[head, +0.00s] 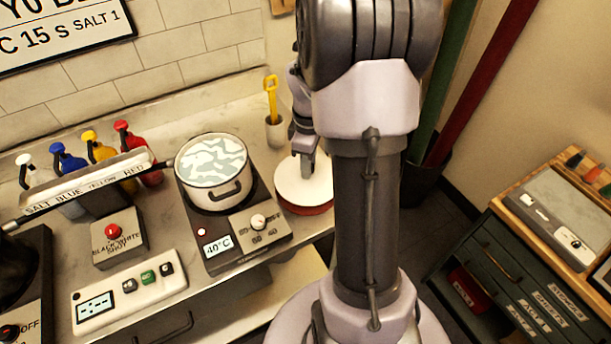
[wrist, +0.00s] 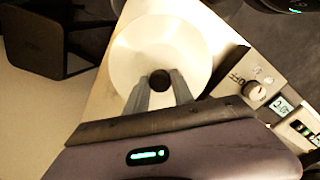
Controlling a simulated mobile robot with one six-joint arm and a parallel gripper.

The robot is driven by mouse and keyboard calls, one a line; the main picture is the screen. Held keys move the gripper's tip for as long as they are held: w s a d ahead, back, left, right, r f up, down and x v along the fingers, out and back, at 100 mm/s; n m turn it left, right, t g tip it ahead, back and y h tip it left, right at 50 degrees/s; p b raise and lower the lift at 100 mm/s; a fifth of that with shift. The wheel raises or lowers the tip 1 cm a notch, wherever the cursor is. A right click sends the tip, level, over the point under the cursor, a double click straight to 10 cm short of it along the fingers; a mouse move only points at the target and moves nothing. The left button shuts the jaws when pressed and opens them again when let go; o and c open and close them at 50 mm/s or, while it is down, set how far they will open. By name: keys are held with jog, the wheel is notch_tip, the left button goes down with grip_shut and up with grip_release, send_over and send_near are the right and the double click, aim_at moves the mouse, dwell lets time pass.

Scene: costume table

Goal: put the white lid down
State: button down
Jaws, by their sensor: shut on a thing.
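The white lid (head: 296,193) is a round white disc at the counter's right end in the head view. It also shows in the wrist view (wrist: 143,48), with a dark round knob (wrist: 160,80) at its middle. My gripper (head: 306,172) is above the lid; in the wrist view its two fingers (wrist: 160,86) are closed on the knob from both sides. A red rim (head: 305,210) shows under the lid's front edge. I cannot tell whether the lid rests on it or hangs just above it. My arm hides part of the lid's right side.
A pot (head: 212,165) of pale, patchy liquid stands open on a hot plate (head: 233,237) left of the lid. A cup (head: 275,131) with a yellow-handled tool stands behind. Coloured bottles (head: 137,150) stand further left. A drawer cabinet (head: 535,290) is at right.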

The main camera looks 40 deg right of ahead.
notch_tip(320, 180, down, 4)
jog(key=shift+r+b, duration=0.25)
jog(key=shift+b, duration=0.2)
jog(key=shift+f, duration=0.2)
jog(key=c, duration=1.1)
grip_release()
jog(key=shift+r, duration=0.15)
